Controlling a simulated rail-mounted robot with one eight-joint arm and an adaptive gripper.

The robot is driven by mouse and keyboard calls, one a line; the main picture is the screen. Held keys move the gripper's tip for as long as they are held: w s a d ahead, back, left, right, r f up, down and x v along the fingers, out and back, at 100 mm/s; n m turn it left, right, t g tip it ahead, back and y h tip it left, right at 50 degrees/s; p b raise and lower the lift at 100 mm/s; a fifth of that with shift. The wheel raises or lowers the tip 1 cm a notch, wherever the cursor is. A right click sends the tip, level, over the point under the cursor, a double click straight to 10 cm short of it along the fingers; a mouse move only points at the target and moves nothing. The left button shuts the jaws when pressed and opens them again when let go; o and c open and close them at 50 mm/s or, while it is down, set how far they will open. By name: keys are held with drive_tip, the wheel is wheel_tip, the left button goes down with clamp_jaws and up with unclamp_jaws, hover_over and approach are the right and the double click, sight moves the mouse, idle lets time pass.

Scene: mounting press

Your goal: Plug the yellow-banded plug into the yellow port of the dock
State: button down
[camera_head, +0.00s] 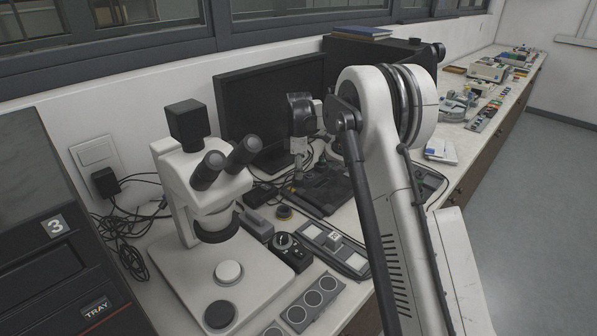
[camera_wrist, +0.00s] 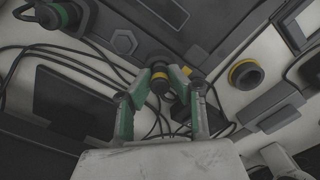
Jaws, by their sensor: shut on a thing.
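In the wrist view, my gripper (camera_wrist: 165,74) has its green-padded fingers closed around a small dark plug with a yellow band (camera_wrist: 160,76). The plug sits between the fingertips, with dark cables below it. In the head view, my gripper (camera_head: 298,172) is small and low over the bench in front of the monitor; the plug cannot be made out there. A round dark piece with a yellow ring (camera_wrist: 245,74) lies to the right in the wrist view, apart from the gripper. I cannot tell the dock or its yellow port with certainty.
A dark cylinder with a green band (camera_wrist: 60,15) is at the upper left of the wrist view. Loose black cables run around the gripper. A microscope (camera_head: 205,185) stands left, a monitor (camera_head: 268,105) behind, and a dial box (camera_head: 288,248) in front.

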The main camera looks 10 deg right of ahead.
drive_tip(key=shift+f, duration=0.25)
drive_tip(key=c, duration=1)
unclamp_jaws()
drive_tip(key=shift+o, duration=0.2)
drive_tip(key=shift+r+p, duration=1.3)
drive_tip(key=shift+r, duration=2.45)
drive_tip(key=shift+r, duration=0.1)
